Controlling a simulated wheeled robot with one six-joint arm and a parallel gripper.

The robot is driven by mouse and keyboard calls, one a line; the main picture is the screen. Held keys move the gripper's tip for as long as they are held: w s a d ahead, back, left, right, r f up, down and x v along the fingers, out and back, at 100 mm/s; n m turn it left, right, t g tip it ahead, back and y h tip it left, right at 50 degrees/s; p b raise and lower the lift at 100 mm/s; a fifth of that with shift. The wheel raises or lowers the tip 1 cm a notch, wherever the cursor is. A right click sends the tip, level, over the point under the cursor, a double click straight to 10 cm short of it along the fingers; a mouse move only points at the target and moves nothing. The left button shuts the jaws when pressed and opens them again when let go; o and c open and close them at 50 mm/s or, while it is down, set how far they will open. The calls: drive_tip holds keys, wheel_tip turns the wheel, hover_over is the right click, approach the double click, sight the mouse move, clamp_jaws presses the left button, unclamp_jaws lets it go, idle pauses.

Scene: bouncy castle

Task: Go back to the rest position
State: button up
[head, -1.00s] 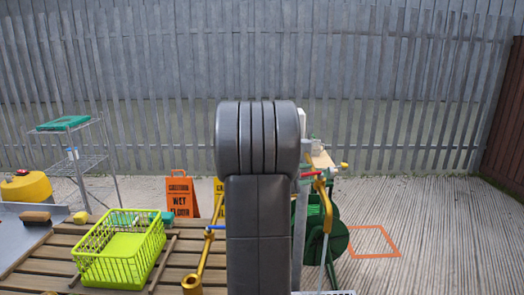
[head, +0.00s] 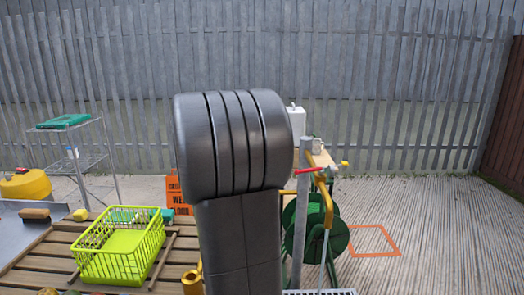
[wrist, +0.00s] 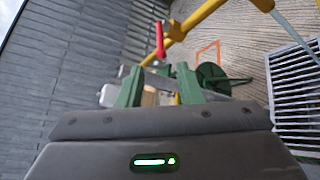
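My gripper (wrist: 160,88) shows in the wrist view with its two green fingers apart. Nothing is clearly held between them; a pale box and a grey bar show behind the gap. In the head view my dark arm stands upright in the middle, tilted slightly left at its top, and hides the gripper. A red lever (wrist: 160,40) on a yellow pipe (wrist: 205,18) appears just above the fingers in the wrist view.
A lime basket (head: 120,250) sits on the slatted table (head: 38,262) at left. Right of my arm stand a green hose reel (head: 335,232), a grey post (head: 303,215) and yellow pipework (head: 327,200).

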drive_tip(key=p+x, duration=0.1)
drive_tip(key=x, duration=1.2)
drive_tip(key=shift+w+d+r+p, duration=0.15)
drive_tip(key=shift+w+d+p, duration=0.05)
drive_tip(key=shift+p, duration=0.15)
drive_tip(key=p, duration=0.1)
drive_tip(key=m+g+h+p, duration=0.1)
drive_tip(key=p, duration=0.1)
drive_tip(key=shift+w+a+g, duration=0.2)
drive_tip(key=shift+w+g, duration=0.05)
drive_tip(key=shift+g, duration=0.05)
drive_tip(key=shift+w+m+g+p, duration=0.1)
drive_tip(key=shift+m+g+p, duration=0.25)
drive_tip(key=shift+p, duration=0.5)
drive_tip(key=shift+m+h+p, duration=0.25)
drive_tip(key=shift+h+p, duration=0.05)
